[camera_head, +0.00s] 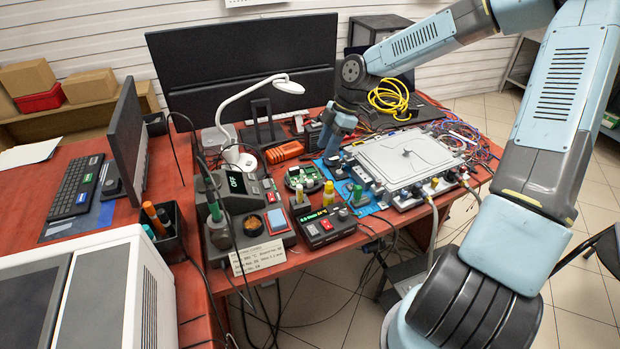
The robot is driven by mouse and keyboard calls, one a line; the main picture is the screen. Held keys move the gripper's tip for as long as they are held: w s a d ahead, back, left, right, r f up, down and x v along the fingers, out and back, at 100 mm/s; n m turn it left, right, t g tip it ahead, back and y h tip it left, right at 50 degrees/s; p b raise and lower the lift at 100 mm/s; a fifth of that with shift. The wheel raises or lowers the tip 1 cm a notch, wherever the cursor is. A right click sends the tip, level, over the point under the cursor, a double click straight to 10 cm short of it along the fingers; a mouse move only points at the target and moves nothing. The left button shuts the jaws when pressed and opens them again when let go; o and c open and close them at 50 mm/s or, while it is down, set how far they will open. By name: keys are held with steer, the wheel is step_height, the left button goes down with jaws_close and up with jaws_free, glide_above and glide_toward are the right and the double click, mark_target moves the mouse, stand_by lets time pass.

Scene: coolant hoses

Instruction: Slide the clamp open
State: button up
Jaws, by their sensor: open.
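A flat grey metal cold plate (408,155) lies on the right part of the red bench, with a thin dark line curving over its top. Small fittings line its front and left edges, and hoses (433,215) hang from the front edge. The clamp is too small to tell apart from these fittings. My gripper (331,158) points down at the left of the plate, near its back left corner. Its fingers are small and partly merged with the clutter behind, and I cannot tell whether they touch anything. Nothing is visibly held.
A soldering station (240,190), a white desk lamp (238,120), a green circuit board (303,178) and a small black meter (327,225) crowd the bench left of the plate. A yellow cable coil (388,97) lies behind it. Loose wires (470,140) spread along the right.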

mark_target(311, 181)
steer(key=x, duration=1.2)
steer(key=shift+f, duration=0.1)
jaws_close()
steer(key=shift+s, duration=0.1)
